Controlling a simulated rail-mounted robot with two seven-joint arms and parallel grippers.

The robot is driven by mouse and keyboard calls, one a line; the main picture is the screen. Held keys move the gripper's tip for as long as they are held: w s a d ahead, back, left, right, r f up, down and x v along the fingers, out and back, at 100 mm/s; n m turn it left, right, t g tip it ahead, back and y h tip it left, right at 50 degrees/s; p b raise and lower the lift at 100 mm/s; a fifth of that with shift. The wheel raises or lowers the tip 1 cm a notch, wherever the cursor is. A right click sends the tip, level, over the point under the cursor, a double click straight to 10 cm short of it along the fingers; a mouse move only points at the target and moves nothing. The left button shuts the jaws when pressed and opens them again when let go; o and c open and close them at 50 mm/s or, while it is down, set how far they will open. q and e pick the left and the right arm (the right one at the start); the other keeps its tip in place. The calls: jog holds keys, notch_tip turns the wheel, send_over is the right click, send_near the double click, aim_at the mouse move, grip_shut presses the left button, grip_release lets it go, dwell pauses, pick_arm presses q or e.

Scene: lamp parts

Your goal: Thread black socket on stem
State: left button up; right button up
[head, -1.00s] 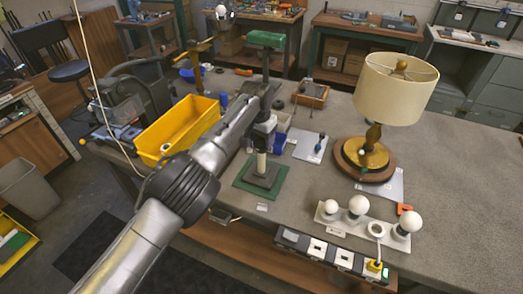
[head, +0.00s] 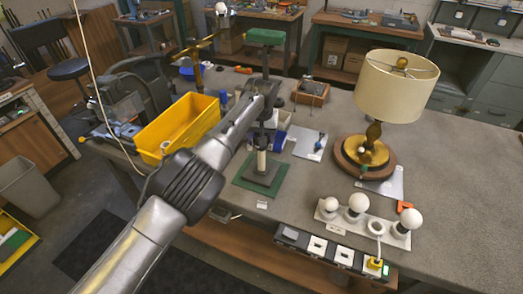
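A short pale stem (head: 262,160) stands upright on a dark square base (head: 263,178) on a green mat (head: 243,184) near the front of the bench. A dark piece, possibly the black socket (head: 262,140), shows at the stem's top. It is too small to tell whether it is threaded. My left arm reaches in from the left. Its gripper (head: 268,112) is above the stem, pointing down, and apart from the pale part. The fingers are small and dark, so their opening is unclear. My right gripper is not in view.
A yellow bin (head: 178,128) stands left of the stem. A lamp with a cream shade (head: 394,90) stands to the right. A white holder (head: 347,227) with several bulbs and a power strip (head: 318,250) lie at the bench front. Bare bench lies at far right.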

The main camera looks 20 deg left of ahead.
pick_arm(q)
jog(key=shift+n+b, duration=0.4)
jog(key=shift+b, duration=0.45)
jog(key=shift+n, duration=0.6)
jog(key=c, duration=0.9)
jog(key=shift+f+p, duration=0.2)
jog(key=shift+p, duration=0.35)
jog(key=shift+f, duration=0.15)
dwell(0.4)
